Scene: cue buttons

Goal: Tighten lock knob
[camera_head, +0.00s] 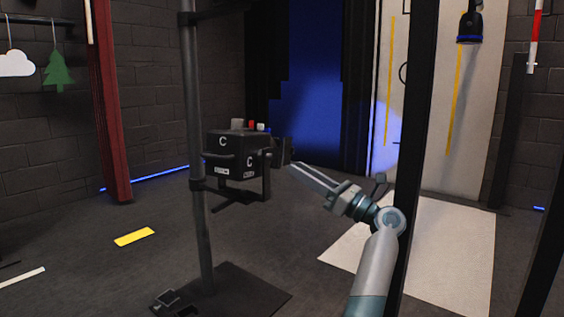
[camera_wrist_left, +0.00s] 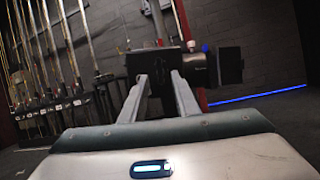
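A black lamp box (camera_head: 235,155) marked with white letters C hangs in a bracket on an upright pole (camera_head: 194,120). A dark block (camera_head: 283,151) sticks out from its right side. My left gripper (camera_head: 294,168) is just right of and slightly below this block, apart from it in the picture. In the left wrist view the two fingers (camera_wrist_left: 159,78) stand apart with nothing seen gripped between them. Behind them is the dark lamp body (camera_wrist_left: 150,65), with a black block (camera_wrist_left: 230,65) at its right. I cannot clearly make out the lock knob. My right gripper is not in view.
The pole stands on a dark floor plate (camera_head: 235,292). A black upright post (camera_head: 415,110) passes close to my left arm. A pale mat (camera_head: 450,250) lies at the right. A yellow floor mark (camera_head: 134,237) is at the left, with open floor around it.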

